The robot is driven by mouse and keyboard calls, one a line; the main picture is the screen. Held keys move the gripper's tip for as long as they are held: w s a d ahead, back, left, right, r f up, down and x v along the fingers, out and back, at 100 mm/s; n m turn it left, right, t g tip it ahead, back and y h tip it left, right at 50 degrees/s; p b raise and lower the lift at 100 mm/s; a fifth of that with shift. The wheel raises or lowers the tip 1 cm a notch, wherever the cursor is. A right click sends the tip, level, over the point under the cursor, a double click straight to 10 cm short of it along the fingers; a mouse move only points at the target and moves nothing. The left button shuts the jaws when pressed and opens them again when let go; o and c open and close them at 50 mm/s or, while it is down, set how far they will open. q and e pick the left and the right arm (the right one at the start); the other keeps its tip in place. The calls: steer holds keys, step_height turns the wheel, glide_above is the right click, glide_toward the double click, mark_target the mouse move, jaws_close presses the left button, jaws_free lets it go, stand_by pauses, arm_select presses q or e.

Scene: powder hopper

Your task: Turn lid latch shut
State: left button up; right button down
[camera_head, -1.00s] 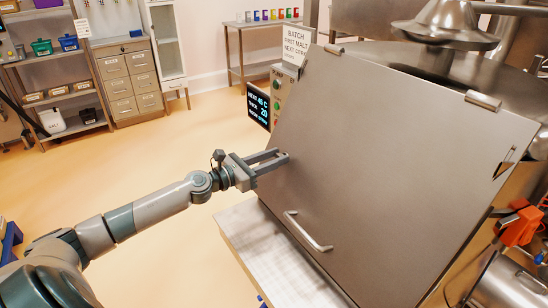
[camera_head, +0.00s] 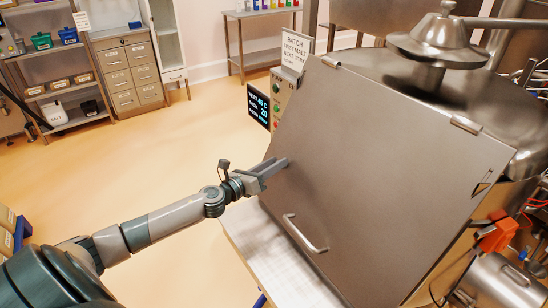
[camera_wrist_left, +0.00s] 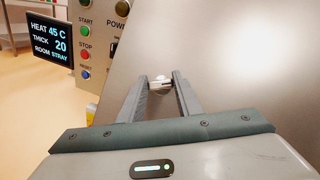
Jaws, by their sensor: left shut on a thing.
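The large flat steel lid (camera_head: 390,170) lies sloped and closed over the hopper. A bar handle (camera_head: 305,234) is fixed near its lower edge. My left gripper (camera_head: 279,167) reaches the lid's left edge from the left, with its fingers close together. In the left wrist view, its fingertips (camera_wrist_left: 160,84) close on a small pale metal latch (camera_wrist_left: 159,82) at the lid's edge. Most of the latch is hidden by the fingers. In the head view the fingers cover it. My right gripper is not in view.
A control box with buttons (camera_head: 278,100) and a dark display (camera_head: 258,106) stand just behind the gripper. A sign (camera_head: 297,47) rises above the box. A pale table top (camera_head: 262,245) lies below the lid. Open floor (camera_head: 150,165) is at the left.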

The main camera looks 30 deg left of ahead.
arm_select(q)
steer(key=shift+d+r+n+g+y+p, duration=0.1)
steer(key=shift+n+g+y+p, duration=0.65)
steer(key=shift+n+p, duration=1.8)
steer(key=shift+a+r+n+g+y+p, duration=0.1)
steer(key=shift+n+g+y+p, duration=0.65)
steer(key=shift+n+p, duration=1.75)
steer(key=shift+d+n+g+y+p, duration=0.1)
steer(key=shift+n+g+y+p, duration=0.65)
steer(key=shift+n+p, duration=1.8)
steer(key=shift+m+p, duration=0.4)
steer(key=shift+p, duration=0.05)
steer(key=o, duration=1)
steer(key=shift+o, duration=0.2)
steer(key=shift+s, duration=0.15)
steer(key=b+v, duration=0.5)
steer(key=v, duration=1.2)
steer(key=shift+d+f, duration=0.2)
